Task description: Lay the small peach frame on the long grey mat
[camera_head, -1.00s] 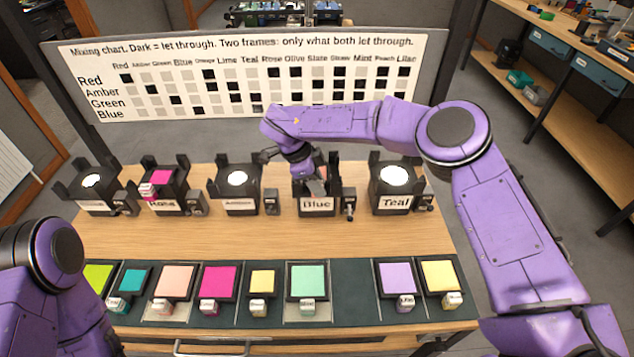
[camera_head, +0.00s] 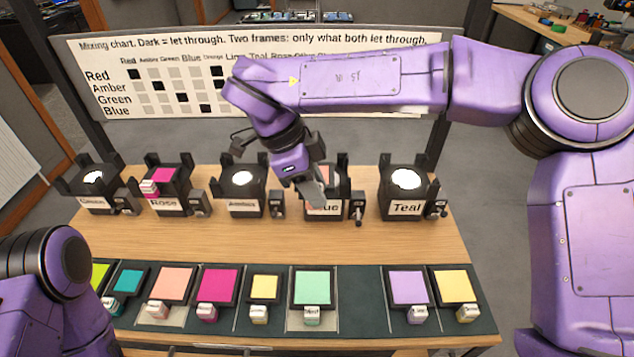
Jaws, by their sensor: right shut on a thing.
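My right gripper (camera_head: 318,200) is at the front of the lamp stand labelled Blue (camera_head: 342,203), pointing down. It is shut, apparently on the tab of a small peach frame (camera_head: 328,176) in that stand; the tab and fingertips are mostly hidden by the hand. Only a peach patch of that frame shows behind the gripper. The long grey mat (camera_head: 358,295) is dark with a green tint and lies along the table's front edge. Another, larger-looking peach frame (camera_head: 172,282) lies on it at the left. My left arm shows at the lower left, but its gripper is out of view.
Several other frames lie on the mat, with a bare gap between the mint frame (camera_head: 313,284) and the lilac frame (camera_head: 408,286). The stand labelled Teal (camera_head: 407,207) is right of Blue; the Amber-looking stand (camera_head: 242,204) is left. Bare wood separates stands and mat.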

